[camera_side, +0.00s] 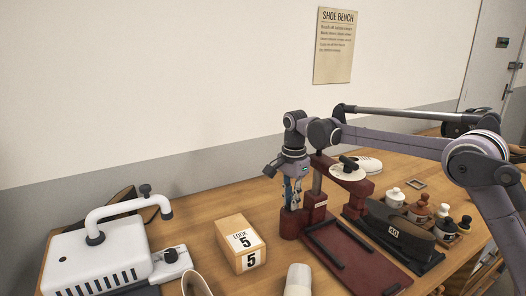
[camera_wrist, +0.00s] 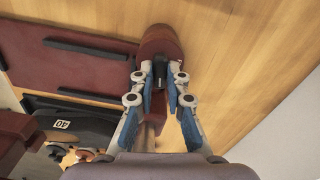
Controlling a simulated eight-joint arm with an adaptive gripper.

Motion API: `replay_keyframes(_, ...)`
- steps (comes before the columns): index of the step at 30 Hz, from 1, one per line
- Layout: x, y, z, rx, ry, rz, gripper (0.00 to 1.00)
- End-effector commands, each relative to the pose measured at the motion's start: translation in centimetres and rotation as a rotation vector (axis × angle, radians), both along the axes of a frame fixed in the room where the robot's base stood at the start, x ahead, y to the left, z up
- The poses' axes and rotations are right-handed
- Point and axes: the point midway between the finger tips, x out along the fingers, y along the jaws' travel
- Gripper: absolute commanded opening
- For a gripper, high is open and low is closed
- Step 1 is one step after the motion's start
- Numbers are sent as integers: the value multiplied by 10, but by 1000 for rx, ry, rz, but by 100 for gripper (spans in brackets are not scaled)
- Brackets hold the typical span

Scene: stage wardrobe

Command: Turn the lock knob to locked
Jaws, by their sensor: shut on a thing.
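A dark red fixture (camera_side: 368,270) with black rails stands on the wooden bench. At its back left corner is a round red post (camera_side: 290,228), which is also at the top of the wrist view (camera_wrist: 162,43). A small black lock knob (camera_wrist: 160,66) sits on this post. My gripper (camera_side: 292,204) points down over the post. In the wrist view my gripper (camera_wrist: 160,79) has its two fingers closed around the knob, one on each side. The fingers hide part of the knob, and its turn position cannot be read. In the side view the knob is hidden.
A wooden block marked 5 (camera_side: 240,244) stands left of the fixture. A white machine (camera_side: 105,262) is at far left. A black shoe form (camera_side: 400,234) and several bottles (camera_side: 420,210) stand at right.

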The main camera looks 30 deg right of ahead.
Motion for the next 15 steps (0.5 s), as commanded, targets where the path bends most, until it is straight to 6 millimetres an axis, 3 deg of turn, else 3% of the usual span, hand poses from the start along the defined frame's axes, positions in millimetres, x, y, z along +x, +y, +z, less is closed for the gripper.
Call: replay_keyframes(15,1,-1,1,-2,-2,-204,0)
